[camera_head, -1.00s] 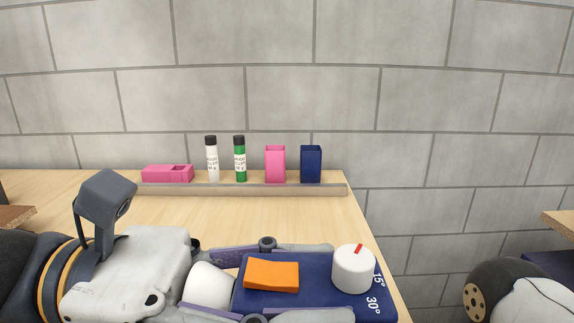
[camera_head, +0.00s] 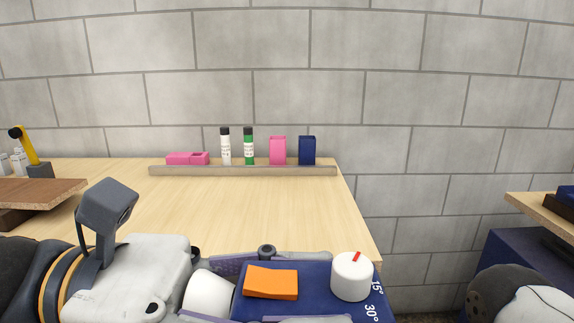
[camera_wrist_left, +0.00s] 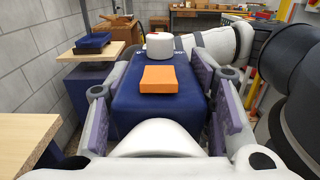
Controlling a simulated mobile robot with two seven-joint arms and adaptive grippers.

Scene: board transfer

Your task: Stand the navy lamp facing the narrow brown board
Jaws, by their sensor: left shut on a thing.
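My left gripper (camera_head: 268,284) is shut on a navy, block-shaped body, which I take to be the navy lamp (camera_head: 318,274). An orange pad and a white round knob with a red mark are on its top, with "15°" and "30°" printed beside the knob. It lies between the fingers in the left wrist view too (camera_wrist_left: 126,102). It is held in front of the table; its underside is hidden. A brown board (camera_head: 40,190) is at the left of the table; I cannot tell whether it is the narrow one. My right gripper is out of view.
The light wood table (camera_head: 240,205) is clear in the middle. A ledge (camera_head: 245,170) at its back has pink boxes, two bottles and a navy box (camera_head: 307,150) by it. A yellow-armed thing (camera_head: 30,150) stands far left. Another table (camera_head: 535,208) is at right.

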